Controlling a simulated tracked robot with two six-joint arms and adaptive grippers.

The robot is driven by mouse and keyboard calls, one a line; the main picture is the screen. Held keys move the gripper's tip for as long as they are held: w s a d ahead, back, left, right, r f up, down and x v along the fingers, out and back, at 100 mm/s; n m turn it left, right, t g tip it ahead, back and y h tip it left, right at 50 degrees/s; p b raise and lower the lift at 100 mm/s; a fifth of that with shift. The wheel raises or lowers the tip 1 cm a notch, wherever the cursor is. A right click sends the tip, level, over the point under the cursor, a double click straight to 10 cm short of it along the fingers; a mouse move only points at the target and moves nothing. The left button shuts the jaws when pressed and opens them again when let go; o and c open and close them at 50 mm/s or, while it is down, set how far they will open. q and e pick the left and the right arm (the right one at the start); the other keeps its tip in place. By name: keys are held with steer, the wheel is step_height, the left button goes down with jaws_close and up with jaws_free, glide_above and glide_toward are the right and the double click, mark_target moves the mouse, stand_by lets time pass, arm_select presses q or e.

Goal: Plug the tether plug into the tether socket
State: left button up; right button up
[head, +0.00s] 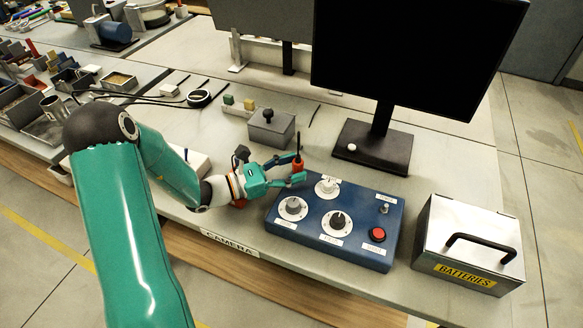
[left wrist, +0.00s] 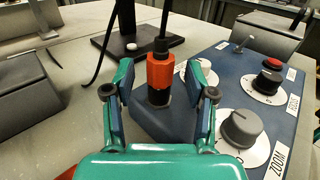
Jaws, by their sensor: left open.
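The tether plug (left wrist: 160,72) is an orange-red cylinder with a black cable rising from its top. In the head view the plug (head: 298,164) stands upright by the far left corner of the blue control panel (head: 315,245). Its dark lower end (left wrist: 158,97) meets a dark blue surface in the left wrist view. The tether socket is not distinct, and I cannot tell whether the plug is seated in it. My left gripper (head: 294,181) is open. Its fingers (left wrist: 160,95) are on either side of the plug, with visible gaps. My right gripper is out of view.
The panel carries several knobs and a red button (head: 377,234). A monitor stand (head: 374,148) is behind it, and a batteries box (head: 470,240) stands to the right. A grey joystick box (head: 270,130) is behind the gripper. Loose black cables lie at the left.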

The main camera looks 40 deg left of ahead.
arm_select(q)
steer(key=v, duration=1.2)
steer(key=shift+f, duration=0.1)
